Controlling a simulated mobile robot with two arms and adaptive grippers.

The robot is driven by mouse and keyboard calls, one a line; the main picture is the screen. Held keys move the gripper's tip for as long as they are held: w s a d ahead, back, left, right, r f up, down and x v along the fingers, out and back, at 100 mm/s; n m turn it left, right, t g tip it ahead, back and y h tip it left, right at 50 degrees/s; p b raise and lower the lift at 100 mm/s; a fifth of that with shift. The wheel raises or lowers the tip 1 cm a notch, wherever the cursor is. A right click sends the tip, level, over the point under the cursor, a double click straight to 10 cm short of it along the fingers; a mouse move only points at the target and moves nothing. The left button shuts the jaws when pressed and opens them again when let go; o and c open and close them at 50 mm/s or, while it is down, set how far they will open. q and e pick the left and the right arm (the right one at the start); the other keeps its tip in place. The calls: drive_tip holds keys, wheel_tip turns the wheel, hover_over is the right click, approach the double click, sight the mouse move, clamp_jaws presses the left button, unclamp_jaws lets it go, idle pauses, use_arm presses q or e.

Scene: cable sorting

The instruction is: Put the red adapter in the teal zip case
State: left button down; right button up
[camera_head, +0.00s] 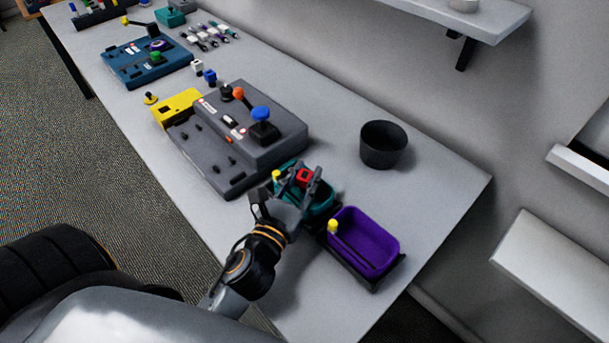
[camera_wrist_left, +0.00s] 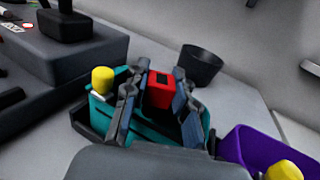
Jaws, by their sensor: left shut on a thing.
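The red adapter (camera_head: 304,176) is between the fingers of my left gripper (camera_head: 303,181), which is shut on it. In the left wrist view the red adapter (camera_wrist_left: 159,89) sits between the fingertips of the left gripper (camera_wrist_left: 160,92). The teal zip case (camera_head: 322,205) is open and lies below the gripper; the wrist view shows its teal wall (camera_wrist_left: 101,113) around and under the fingers. The adapter appears over the case; I cannot tell whether it touches the case floor. My right gripper is not in view.
A purple case (camera_head: 372,236) stands right of the teal one, with a yellow knob (camera_head: 333,226) at its edge. A black cup (camera_head: 382,145) stands behind. A grey device with levers (camera_head: 250,135) is to the left. The table's right end is clear.

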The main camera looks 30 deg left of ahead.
sight(302, 183)
use_arm(q)
drive_tip(key=shift+f+b, duration=0.4)
drive_tip(key=shift+f, duration=0.3)
drive_tip(key=c, duration=1.4)
unclamp_jaws()
drive_tip(key=shift+s, duration=0.1)
drive_tip(key=shift+o, duration=0.2)
drive_tip(key=shift+f, duration=0.15)
drive_tip(key=shift+r+p, duration=0.35)
drive_tip(key=shift+r, duration=0.1)
drive_tip(key=s, duration=0.2)
drive_tip(key=s+b, duration=0.1)
drive_tip(key=s, duration=0.1)
drive_tip(key=s+b, duration=0.1)
drive_tip(key=s, duration=0.1)
drive_tip(key=shift+s+d+r, duration=0.15)
drive_tip(key=shift+d+r, duration=0.05)
drive_tip(key=shift+d, duration=0.05)
drive_tip(key=shift+s+r+b, duration=0.2)
drive_tip(key=shift+s+b, duration=0.1)
drive_tip(key=shift+s, duration=0.2)
